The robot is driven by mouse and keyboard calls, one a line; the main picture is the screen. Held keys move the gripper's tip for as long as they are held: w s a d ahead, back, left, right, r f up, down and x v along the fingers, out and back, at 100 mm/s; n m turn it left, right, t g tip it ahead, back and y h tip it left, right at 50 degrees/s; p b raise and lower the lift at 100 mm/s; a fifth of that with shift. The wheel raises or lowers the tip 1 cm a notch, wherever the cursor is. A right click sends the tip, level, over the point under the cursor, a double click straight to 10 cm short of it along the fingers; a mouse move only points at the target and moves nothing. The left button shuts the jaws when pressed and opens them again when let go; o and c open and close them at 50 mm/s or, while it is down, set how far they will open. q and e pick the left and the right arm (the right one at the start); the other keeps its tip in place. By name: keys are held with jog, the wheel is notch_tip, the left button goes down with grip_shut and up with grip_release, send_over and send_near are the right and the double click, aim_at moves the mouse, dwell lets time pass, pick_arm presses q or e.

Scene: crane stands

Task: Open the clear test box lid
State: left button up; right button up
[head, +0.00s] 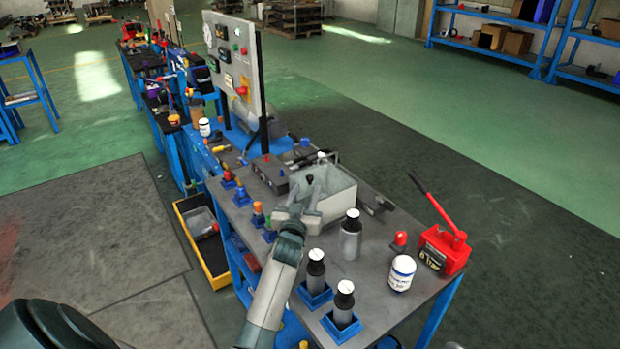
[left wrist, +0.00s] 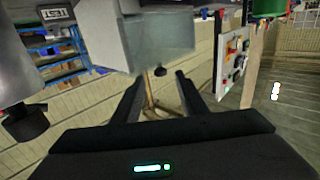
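The test box (head: 338,202) is a pale grey box on the bench in the head view. Its lid appears shut, with a small dark knob (head: 310,180) on it. In the left wrist view, which looks upside down, the see-through lid (left wrist: 165,50) and the black knob (left wrist: 161,71) show at the top middle. My left gripper (head: 308,193) is at the near side of the box. Its two fingers are apart, and the knob shows between their tips in the left wrist view, with gaps on both sides. My right gripper is not in view.
Dark-capped grey cylinders (head: 350,240) stand near the box, some in blue holders. A white jar (head: 401,274) and a red hand pump (head: 443,250) stand to the right. A control panel (head: 236,62) rises behind. Small coloured parts line the bench's left edge.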

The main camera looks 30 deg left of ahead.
aim_at(309, 181)
pick_arm(q)
jog(key=p+x, duration=0.1)
jog(key=x, duration=0.6)
jog(key=shift+w, duration=0.1)
grip_shut()
